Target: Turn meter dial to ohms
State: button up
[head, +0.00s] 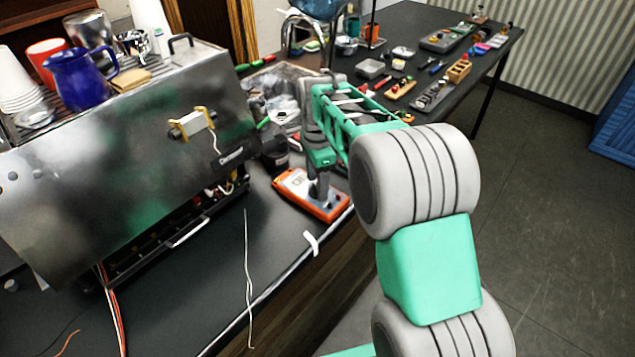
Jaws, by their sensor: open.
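The orange multimeter (325,207) lies face up on the dark bench, near its front edge. My gripper (319,190) points down over the middle of the meter. Its fingers hide the dial, so I cannot tell the dial's setting or whether the fingers touch it. The jaws are open.
A large steel brewer (120,150) with its lower front open stands left of the meter, with a blue pitcher (80,78) on top. A dark cylinder (275,155) stands close by. Loose wires (248,280) lie on the bench. Tools and small parts cover the far bench (420,25).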

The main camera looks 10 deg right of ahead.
notch_tip(320, 180, up, 6)
jog(key=shift+r+b, duration=0.2)
jog(key=shift+b, duration=0.2)
jog(key=shift+r, duration=0.4)
jog(key=shift+r, duration=0.1)
jog(key=s+f+n+t, duration=0.1)
jog(key=s+f+n, duration=0.1)
jog(key=s+n, duration=0.6)
jog(key=s+f+n+t, duration=0.2)
jog(key=s+n, duration=0.7)
jog(key=s, duration=0.4)
jog(key=shift+t, duration=0.3)
